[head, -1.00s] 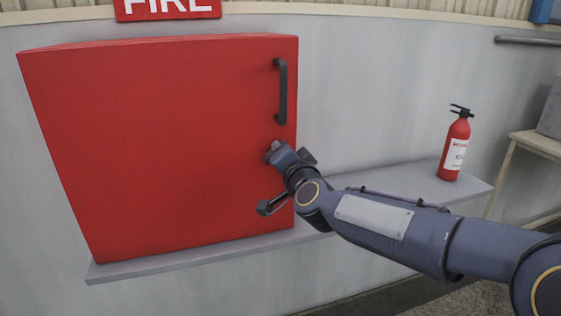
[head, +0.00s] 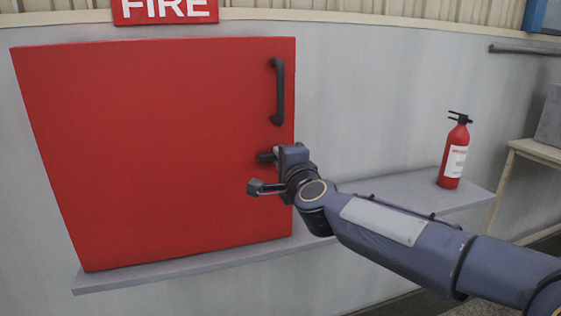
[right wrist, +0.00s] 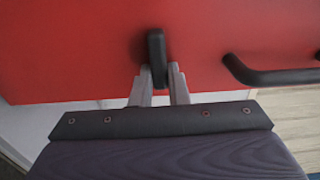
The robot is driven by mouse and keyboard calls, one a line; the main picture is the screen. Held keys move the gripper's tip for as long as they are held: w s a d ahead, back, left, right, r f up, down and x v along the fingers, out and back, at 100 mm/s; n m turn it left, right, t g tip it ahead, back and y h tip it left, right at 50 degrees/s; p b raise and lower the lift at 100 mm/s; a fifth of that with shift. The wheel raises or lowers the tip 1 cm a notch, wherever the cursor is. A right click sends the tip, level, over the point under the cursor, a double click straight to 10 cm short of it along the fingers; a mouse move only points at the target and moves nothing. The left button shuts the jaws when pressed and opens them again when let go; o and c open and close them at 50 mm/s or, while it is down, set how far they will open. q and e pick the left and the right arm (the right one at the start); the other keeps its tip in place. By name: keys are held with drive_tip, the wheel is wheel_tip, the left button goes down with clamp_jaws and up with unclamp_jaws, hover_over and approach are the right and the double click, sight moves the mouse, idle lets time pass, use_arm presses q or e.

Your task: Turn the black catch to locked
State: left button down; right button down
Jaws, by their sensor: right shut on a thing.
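The black catch (head: 265,156) is on the red cabinet door, near its right edge and below the handle. In the head view its black end sticks out sideways to the left of my right gripper (head: 277,156). In the right wrist view the catch (right wrist: 156,48) stands between the two grey fingers of my right gripper (right wrist: 160,84), which are shut on it. There it lies across the line of the door handle, so it looks about level on the door. The rest of it is hidden by the gripper. My left gripper is out of view.
The red cabinet (head: 150,150) is closed, with a black vertical handle (head: 279,92) above the catch. A grey shelf (head: 400,194) runs below, with a fire extinguisher (head: 455,155) at right. A FIRE sign (head: 165,10) hangs above.

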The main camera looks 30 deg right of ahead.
idle(0.4)
drive_tip(key=c, duration=1.4)
unclamp_jaws()
drive_tip(key=p+v, duration=0.1)
drive_tip(key=v, duration=0.6)
drive_tip(key=shift+s+a, duration=0.15)
drive_tip(key=shift+s, duration=0.25)
